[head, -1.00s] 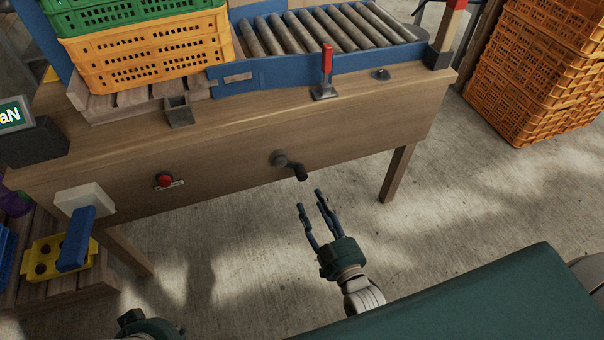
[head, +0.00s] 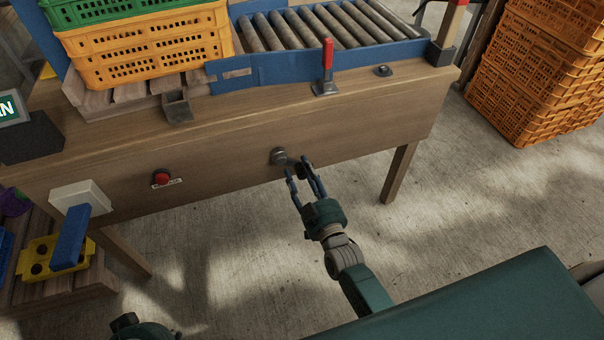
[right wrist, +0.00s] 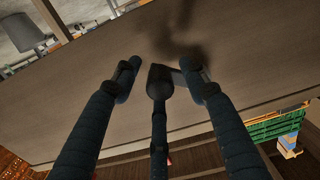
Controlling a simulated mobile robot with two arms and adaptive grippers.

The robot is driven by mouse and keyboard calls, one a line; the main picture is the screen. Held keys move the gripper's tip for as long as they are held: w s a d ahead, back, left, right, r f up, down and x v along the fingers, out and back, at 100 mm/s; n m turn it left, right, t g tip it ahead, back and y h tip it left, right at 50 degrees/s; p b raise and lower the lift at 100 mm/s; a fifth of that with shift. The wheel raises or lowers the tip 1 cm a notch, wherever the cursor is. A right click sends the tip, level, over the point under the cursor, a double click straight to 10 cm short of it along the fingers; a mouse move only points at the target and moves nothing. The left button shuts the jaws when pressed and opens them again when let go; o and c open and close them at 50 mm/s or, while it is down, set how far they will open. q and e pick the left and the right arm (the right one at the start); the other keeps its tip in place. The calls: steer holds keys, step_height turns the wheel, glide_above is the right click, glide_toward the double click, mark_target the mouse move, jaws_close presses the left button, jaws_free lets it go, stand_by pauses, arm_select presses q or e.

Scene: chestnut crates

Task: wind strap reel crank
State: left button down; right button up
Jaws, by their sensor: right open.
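The reel crank sits on the front board of the wooden table, and its round grey hub (head: 278,156) shows in the head view. Its handle is mostly hidden behind my right gripper (head: 299,167). That gripper is open, with its fingertips at the crank just right of the hub. In the right wrist view the spread fingers of this gripper (right wrist: 160,77) point at the board, and a small grey part of the crank (right wrist: 177,76) shows near the fingertips. I cannot tell whether they touch it. My left gripper's fingers are not visible.
A red button (head: 161,178) is on the board to the left. A red-handled clamp (head: 327,70) and a roller conveyor (head: 310,28) are on the table (head: 235,120). Orange crates (head: 515,95) stand at right. The concrete floor (head: 230,260) in front is clear.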

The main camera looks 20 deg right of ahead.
steer(key=shift+c, duration=0.3)
jaws_close()
steer(key=shift+a, duration=0.1)
